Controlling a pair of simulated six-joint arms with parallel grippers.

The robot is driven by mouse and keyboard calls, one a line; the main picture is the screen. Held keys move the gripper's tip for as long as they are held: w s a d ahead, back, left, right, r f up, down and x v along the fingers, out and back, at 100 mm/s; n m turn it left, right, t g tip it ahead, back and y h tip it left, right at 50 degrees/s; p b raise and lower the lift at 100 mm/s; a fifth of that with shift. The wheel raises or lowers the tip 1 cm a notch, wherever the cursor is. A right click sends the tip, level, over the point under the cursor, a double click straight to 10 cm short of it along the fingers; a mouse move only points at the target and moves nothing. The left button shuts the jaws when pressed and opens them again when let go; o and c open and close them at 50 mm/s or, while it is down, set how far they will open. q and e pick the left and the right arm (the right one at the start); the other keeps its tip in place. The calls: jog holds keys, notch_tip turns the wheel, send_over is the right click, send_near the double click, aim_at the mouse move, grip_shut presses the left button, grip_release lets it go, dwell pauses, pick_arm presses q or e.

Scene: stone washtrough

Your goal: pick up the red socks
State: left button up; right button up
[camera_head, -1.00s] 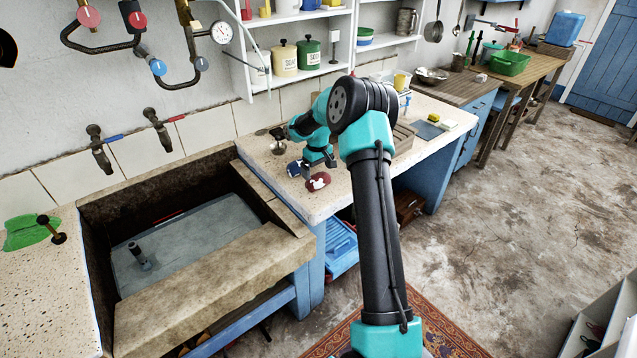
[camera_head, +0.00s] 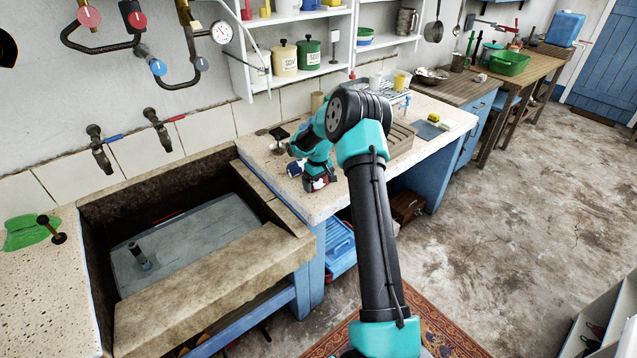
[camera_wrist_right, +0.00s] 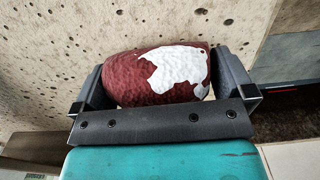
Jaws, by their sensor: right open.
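The red socks (camera_wrist_right: 130,82) are a rolled dark red bundle with a white patch, lying on the pale speckled counter (camera_wrist_right: 50,70). In the head view the bundle (camera_head: 318,184) shows only in part, near the counter's front edge, below my right gripper (camera_head: 312,178). In the right wrist view my right gripper (camera_wrist_right: 165,90) is open, with one finger at each end of the bundle. The fingers are very close to its ends; I cannot tell if they touch. My left gripper is not in view.
A dark blue and white bundle (camera_head: 294,168) lies just left of the red one. The stone trough (camera_head: 215,280) is to the left. A ribbed tan block (camera_head: 402,140) stands on the counter to the right. Shelves (camera_head: 305,75) hang on the wall behind.

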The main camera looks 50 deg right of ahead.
dwell(0.4)
jog(key=c, duration=0.7)
jog(key=shift+r, duration=0.2)
jog(key=shift+r, duration=0.65)
notch_tip(320, 180, up, 2)
jog(key=shift+r, duration=0.1)
jog(key=s+a, duration=0.3)
jog(key=a, duration=0.1)
jog(key=s+a, duration=0.4)
jog(key=s+a+r, duration=0.1)
jog(key=s+a, duration=0.2)
jog(key=a, duration=0.1)
jog(key=shift+s+r, duration=0.1)
jog(key=shift+s, duration=0.15)
